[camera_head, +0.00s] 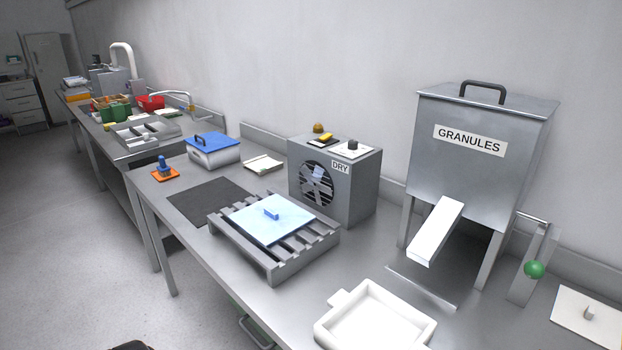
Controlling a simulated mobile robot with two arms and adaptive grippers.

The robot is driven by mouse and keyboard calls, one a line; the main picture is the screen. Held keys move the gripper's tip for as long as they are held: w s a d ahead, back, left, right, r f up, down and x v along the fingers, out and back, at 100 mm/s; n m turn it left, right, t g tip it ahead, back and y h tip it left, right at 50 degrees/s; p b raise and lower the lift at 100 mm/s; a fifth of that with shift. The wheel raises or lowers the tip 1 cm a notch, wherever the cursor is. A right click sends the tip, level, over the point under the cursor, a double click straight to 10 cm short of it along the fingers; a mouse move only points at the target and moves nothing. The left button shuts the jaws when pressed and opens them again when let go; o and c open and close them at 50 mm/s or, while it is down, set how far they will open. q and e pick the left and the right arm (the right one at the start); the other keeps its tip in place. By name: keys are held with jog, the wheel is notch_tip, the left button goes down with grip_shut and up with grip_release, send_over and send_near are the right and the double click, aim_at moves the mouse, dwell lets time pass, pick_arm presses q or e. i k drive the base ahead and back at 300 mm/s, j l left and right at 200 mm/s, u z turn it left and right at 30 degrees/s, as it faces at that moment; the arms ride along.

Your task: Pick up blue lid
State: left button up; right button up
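Two blue lid-like things are in the head view. A light blue square plate with a small blue knob (259,230) lies flat on a grey slatted rack (284,270) in the middle of the bench. A darker blue lid with a dark bar handle (212,142) sits on a pale metal box (217,159) farther back, left of the fan unit. I cannot tell from the picture which of them the task names.
A fan unit marked DRY (363,190) stands behind the rack. A GRANULES hopper (478,175) with a chute is at the right, and a white tray (334,332) is in front. A dark mat (205,203) and orange coaster (165,175) lie left. The floor at left is clear.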

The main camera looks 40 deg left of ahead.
aim_at(268, 220)
jog(key=u, duration=1.7)
jog(key=z, duration=2.8)
jog(key=u, duration=2.8)
jog(key=z, duration=0.35)
